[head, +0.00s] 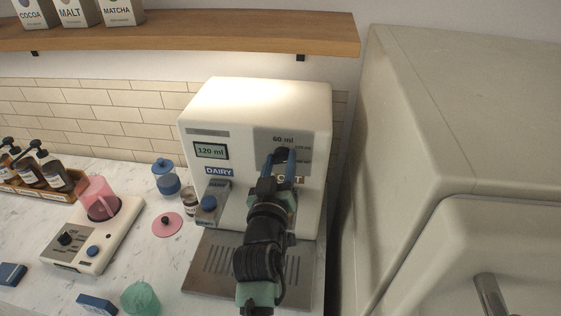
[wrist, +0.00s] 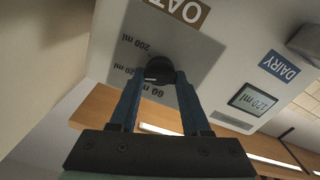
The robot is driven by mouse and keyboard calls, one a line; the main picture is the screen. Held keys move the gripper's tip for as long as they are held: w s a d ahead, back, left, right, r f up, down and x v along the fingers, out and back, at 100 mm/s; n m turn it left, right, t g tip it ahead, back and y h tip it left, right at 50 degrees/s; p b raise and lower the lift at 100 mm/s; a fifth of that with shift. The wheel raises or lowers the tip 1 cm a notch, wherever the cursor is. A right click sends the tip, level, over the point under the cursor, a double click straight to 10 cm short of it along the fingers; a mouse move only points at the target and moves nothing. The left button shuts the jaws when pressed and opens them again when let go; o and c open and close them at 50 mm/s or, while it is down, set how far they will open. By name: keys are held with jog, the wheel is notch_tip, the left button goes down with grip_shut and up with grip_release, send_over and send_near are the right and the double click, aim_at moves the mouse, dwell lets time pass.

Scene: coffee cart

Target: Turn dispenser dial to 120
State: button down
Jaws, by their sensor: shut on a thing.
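The dispenser (head: 255,95) is a white machine on the counter. Its black dial (wrist: 158,66) sits on a grey panel above the OAT label (wrist: 180,10). The panel carries 60 ml (wrist: 152,90), 200 ml (wrist: 135,43) and a partly hidden marking between them. A small white mark shows on the dial's lower left in the wrist view; which marking it points to is hard to tell. A display (head: 211,151) over the DAIRY label reads 120 ml. My gripper (wrist: 159,76) is shut on the dial, one blue finger on each side; it largely covers the dial in the head view.
A drip tray (head: 210,275) lies below the dispenser. A large pale cabinet (head: 440,120) stands close on the right. A wooden shelf (head: 200,32) runs above.

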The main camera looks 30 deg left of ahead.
jog(key=shift+n, duration=0.9)
jog(key=shift+c, duration=1.9)
grip_release()
jog(key=shift+s, duration=0.1)
jog(key=b+v, duration=0.3)
jog(key=v, duration=1)
